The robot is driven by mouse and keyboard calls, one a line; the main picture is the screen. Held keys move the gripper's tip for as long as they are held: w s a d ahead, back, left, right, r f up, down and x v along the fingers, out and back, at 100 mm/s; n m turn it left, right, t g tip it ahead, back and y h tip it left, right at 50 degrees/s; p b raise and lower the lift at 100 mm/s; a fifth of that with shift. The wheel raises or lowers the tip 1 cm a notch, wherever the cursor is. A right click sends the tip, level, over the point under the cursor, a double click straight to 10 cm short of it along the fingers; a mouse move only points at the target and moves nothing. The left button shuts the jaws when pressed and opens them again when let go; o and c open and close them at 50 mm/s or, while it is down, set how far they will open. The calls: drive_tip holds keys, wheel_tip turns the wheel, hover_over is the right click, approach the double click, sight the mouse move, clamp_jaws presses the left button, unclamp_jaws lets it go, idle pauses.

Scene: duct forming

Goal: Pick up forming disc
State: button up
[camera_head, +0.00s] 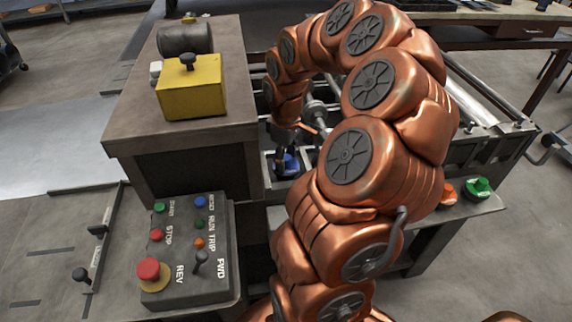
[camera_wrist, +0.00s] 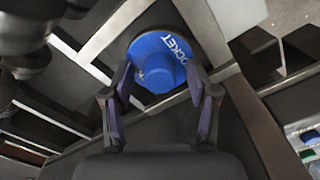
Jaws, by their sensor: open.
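A blue forming disc (camera_wrist: 160,62) with a raised round hub and white lettering that ends in "OCKET" lies ahead of my gripper (camera_wrist: 159,92) in the wrist view. My gripper is open, with one finger on each side of the disc's lower part. I cannot tell whether the fingers touch it. In the head view the blue disc (camera_head: 288,164) sits in a grey framed compartment, partly hidden by my gripper (camera_head: 284,150), which is right above it. An orange disc (camera_head: 447,194) and a green disc (camera_head: 479,187) lie on the machine's ledge at the right.
A yellow box (camera_head: 191,88) and a dark cylinder (camera_head: 185,40) stand on the block left of my gripper. A control box (camera_head: 188,250) with buttons is in front. The compartment's grey walls (camera_head: 270,185) surround the blue disc closely.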

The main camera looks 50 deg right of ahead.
clamp_jaws()
idle(0.5)
